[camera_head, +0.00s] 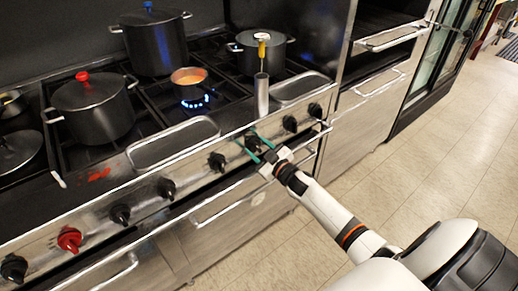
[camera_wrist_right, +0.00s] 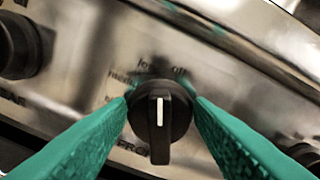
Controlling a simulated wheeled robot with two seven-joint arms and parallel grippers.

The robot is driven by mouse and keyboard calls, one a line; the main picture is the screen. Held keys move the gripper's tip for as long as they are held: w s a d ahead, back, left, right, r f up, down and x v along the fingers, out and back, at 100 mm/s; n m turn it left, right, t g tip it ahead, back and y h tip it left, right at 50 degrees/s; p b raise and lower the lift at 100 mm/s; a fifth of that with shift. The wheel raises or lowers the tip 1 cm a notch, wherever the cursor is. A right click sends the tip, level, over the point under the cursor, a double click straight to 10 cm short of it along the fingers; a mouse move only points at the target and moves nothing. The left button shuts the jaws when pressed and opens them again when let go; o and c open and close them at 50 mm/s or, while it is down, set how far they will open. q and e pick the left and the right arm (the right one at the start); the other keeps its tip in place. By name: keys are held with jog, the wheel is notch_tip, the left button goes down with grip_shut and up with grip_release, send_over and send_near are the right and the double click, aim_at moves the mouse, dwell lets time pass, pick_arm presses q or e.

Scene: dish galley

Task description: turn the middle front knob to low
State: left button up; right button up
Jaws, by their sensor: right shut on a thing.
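The front panel (camera_head: 195,178) of the range carries a row of knobs. My right gripper (camera_head: 255,147) has its teal fingers on either side of one black knob (camera_head: 251,138), right of the panel's middle. In the right wrist view this knob (camera_wrist_right: 160,114) sits between the fingertips (camera_wrist_right: 161,98), which touch its sides. Its white line points nearly straight up in the picture, toward blurred lettering that seems to read "low" and "off". The fingers hide part of the panel markings. My left gripper is not in view.
A small pan (camera_head: 189,78) stands over a lit blue flame (camera_head: 195,101). Black pots (camera_head: 95,112) stand on other burners. Other black knobs (camera_head: 217,161) and one red knob (camera_head: 69,239) line the panel. A steel cylinder (camera_head: 262,95) stands behind the gripped knob. Oven handles (camera_head: 225,202) run below.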

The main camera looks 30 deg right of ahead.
jog(key=shift+n, duration=1)
jog(key=o, duration=1)
jog(key=shift+s, duration=0.1)
jog(key=s, duration=1.1)
jog(key=shift+s+d+b, duration=0.4)
